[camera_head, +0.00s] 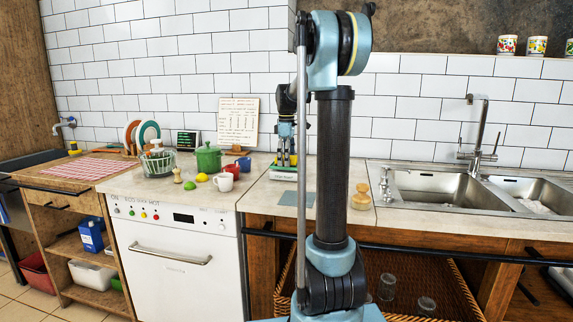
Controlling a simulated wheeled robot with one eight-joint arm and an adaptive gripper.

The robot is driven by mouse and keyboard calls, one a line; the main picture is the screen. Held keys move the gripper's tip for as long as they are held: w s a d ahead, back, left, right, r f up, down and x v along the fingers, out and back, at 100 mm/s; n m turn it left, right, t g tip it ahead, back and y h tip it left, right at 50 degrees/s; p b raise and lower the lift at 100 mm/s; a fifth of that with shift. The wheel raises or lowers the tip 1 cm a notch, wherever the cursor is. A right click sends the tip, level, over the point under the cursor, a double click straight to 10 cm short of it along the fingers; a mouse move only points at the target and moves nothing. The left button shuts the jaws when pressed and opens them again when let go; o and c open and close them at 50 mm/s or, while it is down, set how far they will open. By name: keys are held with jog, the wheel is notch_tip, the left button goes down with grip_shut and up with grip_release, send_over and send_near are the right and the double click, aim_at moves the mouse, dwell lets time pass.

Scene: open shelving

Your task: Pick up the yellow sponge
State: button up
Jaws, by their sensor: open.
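My gripper (286,158) is at the back of the counter, pointing down with its fingers open over a white kitchen scale (284,175). A small green and yellow patch (293,160) shows at the fingertips, just above the scale. It may be the yellow sponge, but it is too small and too covered by the fingers to be sure. I cannot tell whether the fingers touch it. Another small yellow-orange item (74,148) lies far left, near the wall tap; its kind is unclear.
Left of the scale stand a white mug (225,182), a lemon (202,178), a lime (190,185), a green pot (208,159) and a glass bowl (158,163). A wooden-lidded jar (361,197) and the sink (440,190) are to the right. My arm blocks the middle.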

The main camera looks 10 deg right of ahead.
jog(key=shift+c, duration=0.3)
jog(key=c, duration=0.8)
notch_tip(320, 180, up, 10)
jog(key=shift+r, duration=0.1)
jog(key=shift+c, duration=0.9)
jog(key=shift+s, duration=0.1)
